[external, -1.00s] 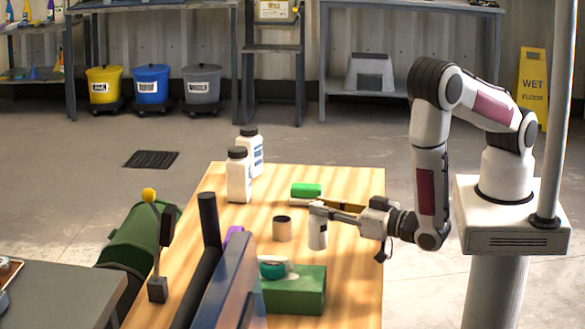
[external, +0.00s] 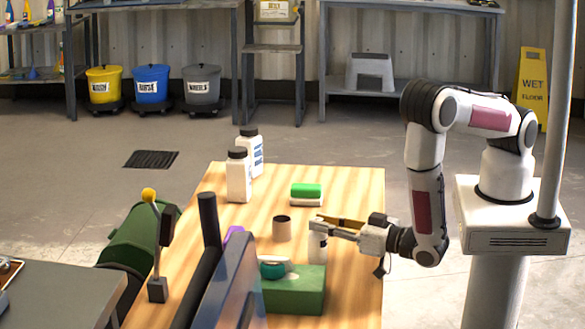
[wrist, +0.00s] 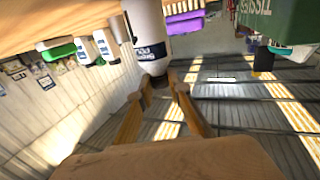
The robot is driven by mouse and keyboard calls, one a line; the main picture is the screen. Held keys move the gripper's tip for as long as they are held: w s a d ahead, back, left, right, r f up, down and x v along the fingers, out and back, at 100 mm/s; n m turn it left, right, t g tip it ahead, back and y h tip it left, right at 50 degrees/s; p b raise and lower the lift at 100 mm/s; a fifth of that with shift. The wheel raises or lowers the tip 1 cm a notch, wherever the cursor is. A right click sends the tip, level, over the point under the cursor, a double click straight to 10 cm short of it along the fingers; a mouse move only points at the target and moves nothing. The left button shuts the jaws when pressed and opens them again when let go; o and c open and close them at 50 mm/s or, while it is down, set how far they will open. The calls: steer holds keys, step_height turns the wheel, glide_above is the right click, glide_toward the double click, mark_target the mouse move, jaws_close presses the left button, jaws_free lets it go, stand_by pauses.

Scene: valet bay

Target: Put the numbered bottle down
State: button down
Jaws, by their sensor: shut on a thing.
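A white bottle (external: 317,247) is in my gripper (external: 318,226), over the right part of the wooden table (external: 350,195), just behind the green tissue box. In the wrist view the bottle (wrist: 149,25) shows a dark printed label, too blurred to read.
A tan cup (external: 282,228) stands to the left. A green sponge (external: 306,191) and two white bottles (external: 238,178) stand farther back. The table's right rear is clear.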

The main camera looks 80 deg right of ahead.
steer(key=shift+f, duration=0.1)
steer(key=c, duration=1.9)
jaws_free()
steer(key=shift+v, duration=6)
